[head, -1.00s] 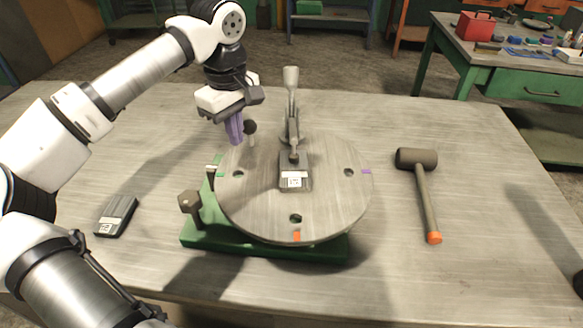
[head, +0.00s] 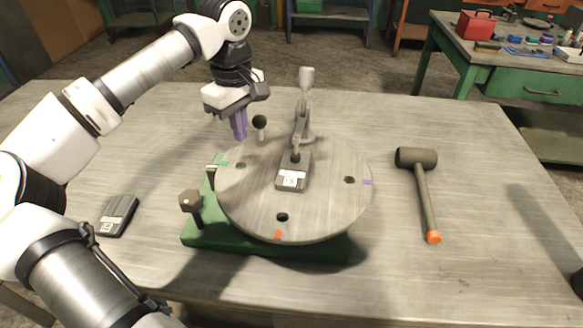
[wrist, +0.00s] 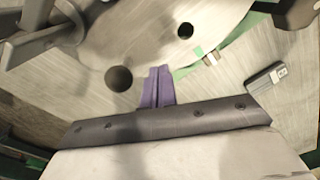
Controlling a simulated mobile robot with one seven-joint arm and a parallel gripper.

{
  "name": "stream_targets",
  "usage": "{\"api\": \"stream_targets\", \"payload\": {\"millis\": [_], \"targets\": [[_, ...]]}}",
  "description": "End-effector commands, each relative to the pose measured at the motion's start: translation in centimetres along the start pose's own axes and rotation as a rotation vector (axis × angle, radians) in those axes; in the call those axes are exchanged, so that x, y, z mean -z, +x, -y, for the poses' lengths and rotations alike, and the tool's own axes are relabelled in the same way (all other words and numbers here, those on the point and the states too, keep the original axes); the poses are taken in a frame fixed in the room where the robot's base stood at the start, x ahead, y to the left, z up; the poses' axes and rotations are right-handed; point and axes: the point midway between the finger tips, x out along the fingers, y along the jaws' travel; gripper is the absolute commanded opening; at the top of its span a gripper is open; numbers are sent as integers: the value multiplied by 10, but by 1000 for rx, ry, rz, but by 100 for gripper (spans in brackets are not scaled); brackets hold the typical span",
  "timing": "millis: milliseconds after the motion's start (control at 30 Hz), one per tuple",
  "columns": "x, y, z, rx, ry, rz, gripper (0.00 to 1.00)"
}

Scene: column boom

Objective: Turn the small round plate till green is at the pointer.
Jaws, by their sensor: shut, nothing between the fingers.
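The round plate (head: 325,215) lies on a green base (head: 225,238) and carries a green mark (head: 224,163), an orange mark (head: 278,235) and a purple mark (head: 367,182). The pale pointer (head: 211,167) is at the plate's left edge. The green mark is close beside its tip, slightly farther back; both show in the wrist view, the green mark (wrist: 198,51) and the pointer (wrist: 210,59). My gripper (head: 240,136), with purple fingers, is shut and empty at the plate's back left. A black ball knob (head: 260,121) stands just right of the fingers; contact is unclear.
A dark knob (head: 191,201) rises from the base's left side. A dark device (head: 117,216) lies left, a mallet (head: 423,190) right. The table between plate and mallet is clear.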

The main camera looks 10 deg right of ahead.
Motion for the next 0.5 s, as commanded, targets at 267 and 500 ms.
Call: {"api": "stream_targets", "payload": {"millis": [267,500], "targets": [[0,0,7,0,0,0,0],[0,-16,7,-1,0,0,0]]}}
